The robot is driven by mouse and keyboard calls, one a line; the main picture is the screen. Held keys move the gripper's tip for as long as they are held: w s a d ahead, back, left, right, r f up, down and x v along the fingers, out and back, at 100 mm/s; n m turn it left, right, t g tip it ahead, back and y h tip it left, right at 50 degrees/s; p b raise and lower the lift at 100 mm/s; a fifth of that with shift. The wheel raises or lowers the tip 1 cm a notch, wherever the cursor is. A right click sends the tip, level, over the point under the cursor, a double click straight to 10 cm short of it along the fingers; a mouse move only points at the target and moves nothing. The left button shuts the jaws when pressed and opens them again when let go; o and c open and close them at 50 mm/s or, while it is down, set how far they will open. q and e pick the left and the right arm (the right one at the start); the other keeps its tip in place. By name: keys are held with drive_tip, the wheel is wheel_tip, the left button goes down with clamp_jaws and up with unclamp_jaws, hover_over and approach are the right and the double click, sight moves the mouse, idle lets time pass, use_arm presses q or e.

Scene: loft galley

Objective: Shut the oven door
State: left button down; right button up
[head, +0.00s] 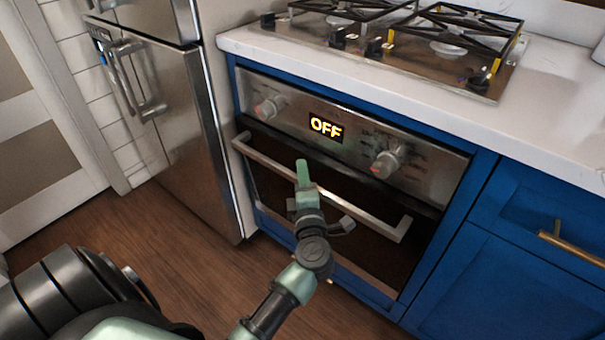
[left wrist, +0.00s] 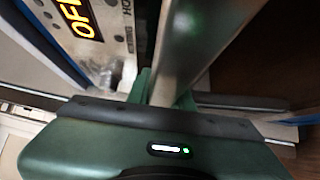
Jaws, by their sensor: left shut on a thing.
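The oven (head: 330,160) is set in the blue cabinet, with a steel control panel whose display reads OFF. Its dark oven door (head: 370,249) stands upright or nearly so; I cannot tell whether a small gap is left at its top. A long steel handle (head: 262,158) runs across the door front. My left gripper (head: 303,183) is at the middle of the handle and shut on it. In the left wrist view the handle (left wrist: 195,45) runs between the fingers of the gripper (left wrist: 163,88). My right gripper is not in view.
A steel fridge (head: 180,120) stands left of the oven. A gas hob (head: 440,70) sits on the white counter (head: 540,110) above. Blue drawers (head: 510,215) with a brass pull are at right. Bare wooden floor (head: 190,255) lies in front.

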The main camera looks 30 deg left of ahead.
sight(311, 166)
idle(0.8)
use_arm(q)
drive_tip(key=shift+w+d+r+p, duration=0.1)
drive_tip(key=shift+w+r+p, duration=0.15)
drive_tip(key=shift+w, duration=0.35)
drive_tip(key=shift+w+d+r+p, duration=0.15)
drive_tip(key=shift+w+p, duration=0.2)
drive_tip(key=shift+w, duration=0.25)
drive_tip(key=shift+w+a+f, duration=0.1)
drive_tip(key=shift+w, duration=0.2)
drive_tip(key=c, duration=1.3)
unclamp_jaws()
drive_tip(key=shift+o, duration=0.3)
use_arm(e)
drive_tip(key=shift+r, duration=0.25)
